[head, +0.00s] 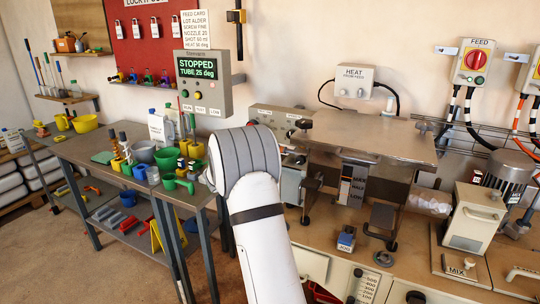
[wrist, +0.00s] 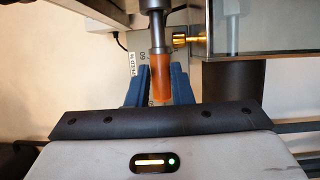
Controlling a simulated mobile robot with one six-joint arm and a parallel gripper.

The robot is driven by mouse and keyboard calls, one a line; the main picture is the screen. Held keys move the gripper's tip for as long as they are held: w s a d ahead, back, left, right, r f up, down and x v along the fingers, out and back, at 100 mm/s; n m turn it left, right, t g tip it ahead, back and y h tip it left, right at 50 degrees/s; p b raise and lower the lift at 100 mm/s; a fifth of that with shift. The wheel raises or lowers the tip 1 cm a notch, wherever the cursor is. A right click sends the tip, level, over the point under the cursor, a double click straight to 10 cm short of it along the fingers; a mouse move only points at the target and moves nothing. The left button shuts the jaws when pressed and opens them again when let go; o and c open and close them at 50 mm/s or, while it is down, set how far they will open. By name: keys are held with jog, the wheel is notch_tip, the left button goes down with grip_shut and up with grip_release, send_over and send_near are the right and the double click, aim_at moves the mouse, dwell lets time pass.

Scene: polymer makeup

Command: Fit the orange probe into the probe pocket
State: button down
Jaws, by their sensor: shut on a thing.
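The orange probe (wrist: 161,85) stands upright in the middle of the wrist view, with a grey metal shaft (wrist: 157,32) above it. My gripper (wrist: 160,82) has its blue fingers on either side of the probe and is shut on it. A brass fitting (wrist: 182,41) sticks out to the left from a grey-edged housing, just right of the shaft. I cannot tell whether this fitting is the probe pocket, or whether the shaft enters anything at the top. In the head view my white and grey arm hides the gripper and the probe.
The steel-topped machine (head: 372,136) stands on the bench right of my arm. A dark cylinder (wrist: 233,85) is close right of the gripper. A green-lit display (head: 201,70) reads stopped. A crowded side table (head: 81,148) is at left; the floor before it is clear.

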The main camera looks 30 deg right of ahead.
jog(key=shift+s+d+b, duration=0.45)
jog(key=shift+s+b, duration=0.3)
jog(key=shift+s, duration=0.05)
jog(key=shift+s+d+b, duration=0.45)
jog(key=shift+s+b, duration=0.25)
jog(key=shift+s, duration=0.05)
jog(key=c, duration=1.2)
grip_release()
jog(key=b, duration=0.1)
send_near(289, 152)
jog(key=shift+a, duration=0.3)
jog(key=s+a+f+m+g+y+p, duration=0.1)
jog(key=s+a+g+y+p, duration=0.1)
jog(key=s+a+y, duration=0.5)
jog(key=s+a+f+g+y+p, duration=0.1)
jog(key=s+a+y, duration=0.15)
jog(key=s, duration=0.85)
jog(key=s+a+f+t+y+p, duration=0.1)
jog(key=s+a+y, duration=0.3)
jog(key=a, duration=0.4)
jog(key=s+a+f+t+y+p, duration=0.1)
jog(key=s+a+y, duration=0.4)
jog(key=s+a, duration=0.2)
jog(key=shift+s+a+f+m+t, duration=0.25)
jog(key=shift+s+a+m+t, duration=0.1)
jog(key=shift+a, duration=0.8)
